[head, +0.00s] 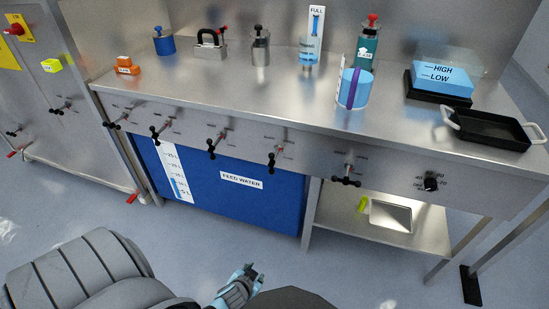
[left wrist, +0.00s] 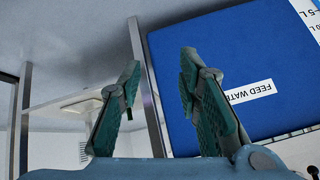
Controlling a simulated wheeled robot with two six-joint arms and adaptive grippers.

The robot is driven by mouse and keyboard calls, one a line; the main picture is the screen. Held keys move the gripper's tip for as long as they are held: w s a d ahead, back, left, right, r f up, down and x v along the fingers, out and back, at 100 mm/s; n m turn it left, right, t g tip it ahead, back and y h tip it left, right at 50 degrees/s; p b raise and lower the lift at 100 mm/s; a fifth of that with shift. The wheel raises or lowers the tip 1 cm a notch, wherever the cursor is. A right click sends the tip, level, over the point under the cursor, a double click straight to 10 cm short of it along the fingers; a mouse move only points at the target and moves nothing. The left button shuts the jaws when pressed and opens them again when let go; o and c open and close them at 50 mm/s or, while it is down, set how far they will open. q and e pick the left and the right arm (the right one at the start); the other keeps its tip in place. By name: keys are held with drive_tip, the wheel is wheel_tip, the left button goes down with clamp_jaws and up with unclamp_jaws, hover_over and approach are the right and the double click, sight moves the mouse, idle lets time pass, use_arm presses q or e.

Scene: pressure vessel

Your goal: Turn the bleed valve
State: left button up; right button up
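Several valves with black handles line the bench's front panel, including ones at the left (head: 118,121), the middle (head: 216,143) and the right (head: 346,175). Their small labels are too small to read, so I cannot tell which is the bleed valve. My left gripper (head: 250,272) is low, in front of the blue feed water tank and apart from every valve. In the left wrist view the gripper (left wrist: 160,68) is open and empty, with the tank (left wrist: 235,65) beyond its fingers. My right gripper is not in view.
The steel bench (head: 215,85) carries a blue cylinder (head: 353,90), a black tray (head: 490,130) and several bottles. A black knob (head: 431,182) sits on the right of the panel. A lower shelf holds a metal pan (head: 391,216). A grey cabinet (head: 75,90) stands left; the floor ahead is clear.

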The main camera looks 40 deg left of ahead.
use_arm(q)
drive_tip(key=w+a+r+n+t+y+b, duration=0.15)
drive_tip(key=w+r+t+b, duration=0.3)
drive_tip(key=w, duration=0.45)
drive_tip(key=n+t+y+b, duration=0.4)
drive_tip(key=y+b, duration=0.1)
approach(271, 163)
drive_tip(key=b+x, duration=0.1)
drive_tip(key=x, duration=0.9)
drive_tip(key=shift+f, duration=0.1)
drive_tip(key=shift+w+a, duration=0.15)
drive_tip(key=shift+w, duration=0.15)
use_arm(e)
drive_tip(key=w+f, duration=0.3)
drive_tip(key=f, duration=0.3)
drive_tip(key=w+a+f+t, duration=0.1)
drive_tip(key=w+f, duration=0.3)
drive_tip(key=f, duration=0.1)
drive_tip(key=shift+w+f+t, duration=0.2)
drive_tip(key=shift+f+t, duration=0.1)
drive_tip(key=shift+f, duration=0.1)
